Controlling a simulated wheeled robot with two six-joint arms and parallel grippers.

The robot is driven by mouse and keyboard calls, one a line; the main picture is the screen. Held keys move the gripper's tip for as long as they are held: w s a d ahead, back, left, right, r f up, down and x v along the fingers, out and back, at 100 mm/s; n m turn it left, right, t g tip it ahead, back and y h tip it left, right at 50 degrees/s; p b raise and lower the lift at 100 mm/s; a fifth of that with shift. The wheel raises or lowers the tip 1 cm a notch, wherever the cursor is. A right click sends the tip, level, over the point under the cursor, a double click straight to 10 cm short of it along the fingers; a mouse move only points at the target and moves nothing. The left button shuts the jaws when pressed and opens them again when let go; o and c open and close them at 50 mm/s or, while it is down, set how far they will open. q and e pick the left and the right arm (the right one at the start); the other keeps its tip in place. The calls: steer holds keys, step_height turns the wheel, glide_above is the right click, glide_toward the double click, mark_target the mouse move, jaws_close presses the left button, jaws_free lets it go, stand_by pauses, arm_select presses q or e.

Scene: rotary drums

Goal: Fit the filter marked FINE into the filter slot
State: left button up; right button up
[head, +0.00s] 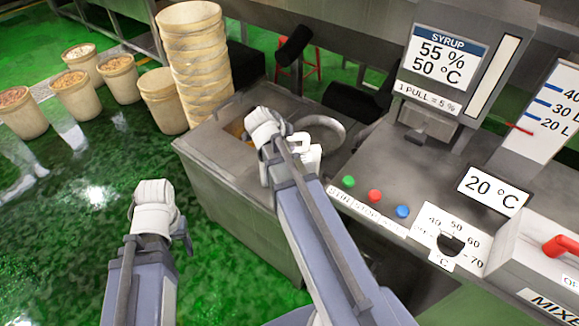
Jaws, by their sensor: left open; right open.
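I see no filter marked FINE and no filter slot that I can make out in the head view. My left gripper (155,197) is low on the left, above the green floor and away from the machine; its fingertips are hard to make out, and I see nothing held. My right gripper (303,146) is over the front edge of the grey metal machine, close to a round metal ring (322,131). It is open and looks empty. My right forearm hides part of the machine's front.
A control panel has green (348,182), red (375,196) and blue (402,211) buttons, a temperature dial (450,243) and a red lever (561,245). A syrup display (442,60) stands behind. Stacked tubs (193,60) and filled tubs (77,97) stand left.

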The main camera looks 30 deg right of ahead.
jaws_close()
stand_by(0.3)
stand_by(1.0)
